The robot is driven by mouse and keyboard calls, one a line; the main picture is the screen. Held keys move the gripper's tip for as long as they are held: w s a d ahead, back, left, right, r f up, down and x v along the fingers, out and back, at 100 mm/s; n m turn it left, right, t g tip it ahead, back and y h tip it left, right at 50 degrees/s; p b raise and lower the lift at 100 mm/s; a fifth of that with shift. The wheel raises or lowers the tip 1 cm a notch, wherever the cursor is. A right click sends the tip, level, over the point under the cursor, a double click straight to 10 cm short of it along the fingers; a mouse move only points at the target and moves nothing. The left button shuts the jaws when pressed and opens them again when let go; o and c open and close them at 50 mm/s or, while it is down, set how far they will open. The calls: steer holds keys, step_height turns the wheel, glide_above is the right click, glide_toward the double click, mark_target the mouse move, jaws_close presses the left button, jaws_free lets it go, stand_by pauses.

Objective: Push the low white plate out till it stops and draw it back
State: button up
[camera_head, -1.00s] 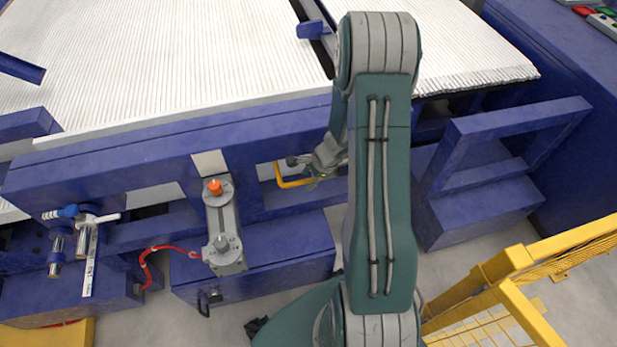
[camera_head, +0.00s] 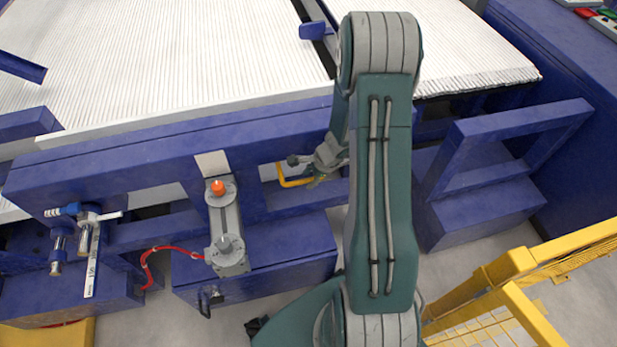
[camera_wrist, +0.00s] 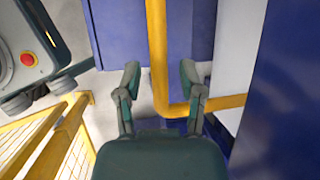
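A yellow bent bar (camera_head: 294,182) stands out from the blue frame in the head view. A pale plate-like surface (camera_head: 268,172) shows behind it, mostly hidden; I cannot tell for certain that it is the low white plate. In the wrist view, the yellow bar (camera_wrist: 157,50) runs down between my fingers and bends right. A pale panel (camera_wrist: 235,50) lies to its right. My gripper (camera_wrist: 160,80) is open, one finger on each side of the bar, with a visible gap to the left finger. In the head view my gripper (camera_head: 318,172) is partly hidden by my arm.
A red hose (camera_head: 150,262) and valve (camera_head: 75,225) are further left. A blue bracket (camera_head: 500,160) and yellow railing (camera_head: 520,265) stand right.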

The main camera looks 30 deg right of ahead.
steer(key=shift+r, duration=0.1)
steer(key=v, duration=1.1)
steer(key=shift+d+r, duration=0.2)
steer(key=shift+r, duration=0.1)
steer(key=x, duration=1.2)
steer(key=shift+s+a, duration=0.1)
steer(key=shift+a, duration=0.2)
steer(key=shift+c, duration=0.4)
jaws_close()
